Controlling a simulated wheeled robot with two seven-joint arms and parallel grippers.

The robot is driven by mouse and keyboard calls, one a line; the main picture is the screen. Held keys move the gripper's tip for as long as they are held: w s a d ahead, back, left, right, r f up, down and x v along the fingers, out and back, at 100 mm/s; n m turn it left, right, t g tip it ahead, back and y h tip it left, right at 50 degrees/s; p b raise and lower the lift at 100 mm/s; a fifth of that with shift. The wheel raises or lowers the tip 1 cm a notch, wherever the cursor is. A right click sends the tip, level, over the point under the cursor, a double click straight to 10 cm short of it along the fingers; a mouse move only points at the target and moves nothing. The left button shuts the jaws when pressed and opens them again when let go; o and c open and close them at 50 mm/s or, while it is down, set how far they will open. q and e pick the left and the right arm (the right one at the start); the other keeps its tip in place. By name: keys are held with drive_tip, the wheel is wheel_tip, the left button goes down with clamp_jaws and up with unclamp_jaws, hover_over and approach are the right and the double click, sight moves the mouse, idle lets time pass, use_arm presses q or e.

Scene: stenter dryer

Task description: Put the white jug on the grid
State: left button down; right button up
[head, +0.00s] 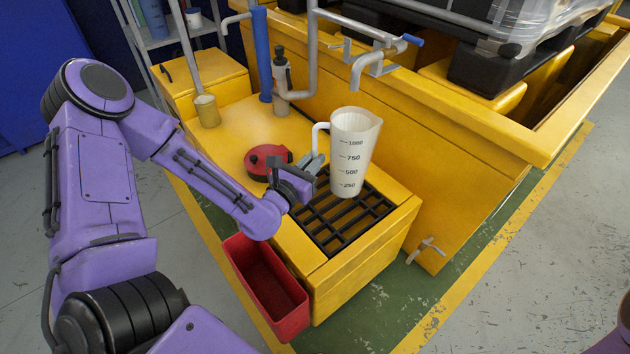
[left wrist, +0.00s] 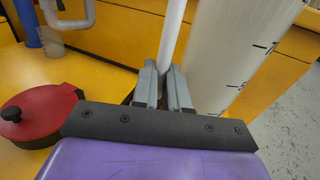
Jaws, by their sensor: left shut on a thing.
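The white jug (head: 353,150) with black volume marks is upright at the black grid (head: 345,221) in the yellow bench. In the head view its base overlaps the back part of the grid; I cannot tell whether it touches the bars. My left gripper (head: 314,166) is shut on the jug's handle, on the jug's left side. In the left wrist view the fingers (left wrist: 164,88) close around the white handle, and the jug's body (left wrist: 232,55) stands to the right. My right gripper is not in view.
A red lid with a black knob (head: 266,160) lies left of the gripper. A grey pipe spout (head: 362,72) and a grey bottle (head: 281,82) stand behind. The grid's front part is clear.

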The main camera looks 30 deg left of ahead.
use_arm(q)
drive_tip(key=w+a+f+b, duration=0.2)
drive_tip(key=w+f+b, duration=0.1)
drive_tip(key=f, duration=0.6)
drive_tip(key=shift+w+b, duration=0.4)
drive_tip(key=shift+b, duration=0.25)
drive_tip(key=c, duration=1.1)
unclamp_jaws()
drive_tip(key=shift+c, duration=0.2)
drive_tip(key=s+p, duration=0.2)
drive_tip(key=s, duration=1)
drive_tip(key=shift+r+p, duration=0.15)
drive_tip(key=shift+p, duration=0.2)
